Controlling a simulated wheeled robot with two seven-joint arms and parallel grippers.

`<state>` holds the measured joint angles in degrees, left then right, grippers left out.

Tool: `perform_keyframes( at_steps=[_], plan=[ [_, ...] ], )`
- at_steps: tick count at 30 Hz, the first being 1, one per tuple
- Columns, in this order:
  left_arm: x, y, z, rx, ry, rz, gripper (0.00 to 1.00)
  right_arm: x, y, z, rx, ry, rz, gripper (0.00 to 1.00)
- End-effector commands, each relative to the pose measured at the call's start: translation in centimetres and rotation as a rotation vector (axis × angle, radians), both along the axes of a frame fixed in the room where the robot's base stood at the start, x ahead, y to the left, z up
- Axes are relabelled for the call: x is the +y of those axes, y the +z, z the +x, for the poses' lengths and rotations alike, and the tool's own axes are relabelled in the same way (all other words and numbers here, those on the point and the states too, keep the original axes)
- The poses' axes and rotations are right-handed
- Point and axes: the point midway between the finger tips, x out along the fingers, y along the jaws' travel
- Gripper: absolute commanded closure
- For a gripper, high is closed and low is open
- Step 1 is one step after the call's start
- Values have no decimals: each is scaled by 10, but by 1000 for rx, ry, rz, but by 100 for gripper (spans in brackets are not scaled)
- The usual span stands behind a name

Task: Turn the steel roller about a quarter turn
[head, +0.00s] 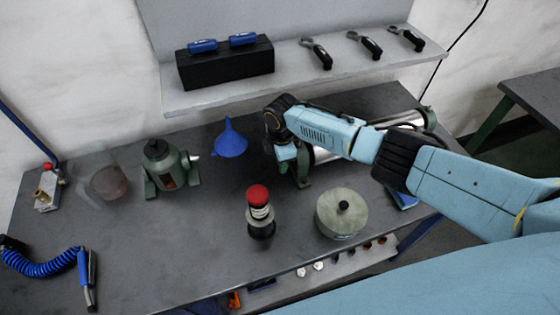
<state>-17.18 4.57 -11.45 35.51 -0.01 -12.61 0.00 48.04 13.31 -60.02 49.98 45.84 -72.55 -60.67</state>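The shiny steel roller (407,118) lies across a green stand at the back right of the bench, beneath the wall shelf. My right arm comes in from the right and passes in front of it, hiding much of its length. My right gripper (289,157) points down at the roller's left end, beside the stand's near green bracket. Its fingertips are hard to make out, so I cannot tell whether it is open, shut or touching the roller. My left gripper is not in view.
On the dark bench (180,250) are a green motor-like unit (168,170), a blue funnel (230,139), a red-topped post (259,205) and a round lidded tin (342,215). A blue coiled hose (42,266) lies front left. The shelf (290,82) overhangs behind.

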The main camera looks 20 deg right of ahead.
Motion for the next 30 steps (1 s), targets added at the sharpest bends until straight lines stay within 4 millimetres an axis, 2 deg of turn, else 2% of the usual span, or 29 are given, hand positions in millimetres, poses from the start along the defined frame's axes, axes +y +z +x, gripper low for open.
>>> perform_keyframes(
  at_steps=[16, 17, 21, 30],
  plan=[
    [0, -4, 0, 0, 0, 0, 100, -2, -1, 0, 28, -2, -6, 80],
    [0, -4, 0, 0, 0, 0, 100, -2, -1, 0, 28, -2, -6, 55],
    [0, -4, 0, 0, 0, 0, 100, -2, -1, 0, 27, -2, -5, 36],
    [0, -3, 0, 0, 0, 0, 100, -1, 1, 0, 26, -1, -3, 36]
  ],
)
